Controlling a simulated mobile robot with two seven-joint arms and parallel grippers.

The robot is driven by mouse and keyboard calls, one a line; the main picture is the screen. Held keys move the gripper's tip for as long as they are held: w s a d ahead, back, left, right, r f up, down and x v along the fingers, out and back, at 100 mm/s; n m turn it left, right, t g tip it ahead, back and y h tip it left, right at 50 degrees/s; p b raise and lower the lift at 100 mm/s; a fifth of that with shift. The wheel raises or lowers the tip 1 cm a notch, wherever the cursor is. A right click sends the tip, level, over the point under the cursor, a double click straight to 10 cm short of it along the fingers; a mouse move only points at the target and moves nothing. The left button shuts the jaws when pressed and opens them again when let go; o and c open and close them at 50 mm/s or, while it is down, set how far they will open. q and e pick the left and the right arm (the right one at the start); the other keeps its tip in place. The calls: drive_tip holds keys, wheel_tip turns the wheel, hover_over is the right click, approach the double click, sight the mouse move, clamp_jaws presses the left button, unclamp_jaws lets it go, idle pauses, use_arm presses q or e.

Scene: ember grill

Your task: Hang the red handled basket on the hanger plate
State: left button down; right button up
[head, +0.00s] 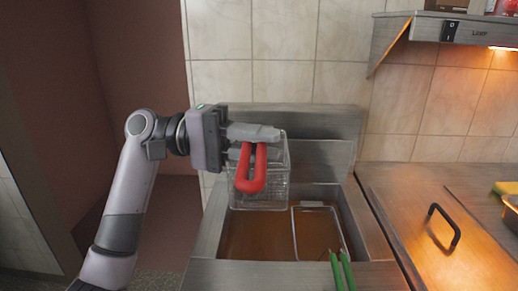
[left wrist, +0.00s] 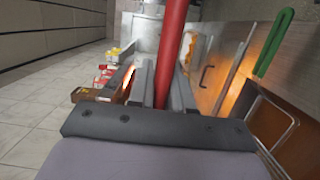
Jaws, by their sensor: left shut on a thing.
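The red handled basket (head: 272,185) is a wire mesh basket with a red loop handle (head: 259,176). It hangs over the back left of the fryer. My left gripper (head: 262,135) is shut on the red handle, which also shows between the fingers in the left wrist view (left wrist: 172,45). The hanger plate (head: 315,120) appears to be the steel back panel behind the fryer, with the basket in front of it. Whether basket and plate touch cannot be told. My right gripper is not in view.
The fryer (head: 200,250) holds brown oil. A second basket (head: 318,232) with a green handle (head: 341,270) sits at its right. A steel counter with a black-handled lid (head: 444,228) is at the right, under a lamp hood (head: 450,30).

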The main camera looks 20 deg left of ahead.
use_arm(q)
drive_tip(key=shift+w+a, duration=0.15)
drive_tip(key=shift+w, duration=0.45)
drive_tip(key=shift+w+f+b, duration=0.1)
drive_tip(key=shift+f+b, duration=0.8)
drive_tip(key=shift+f, duration=0.65)
drive_tip(key=shift+f+b, duration=0.4)
drive_tip(key=shift+f, duration=0.25)
drive_tip(key=c, duration=1)
unclamp_jaws()
drive_tip(key=shift+o, duration=0.2)
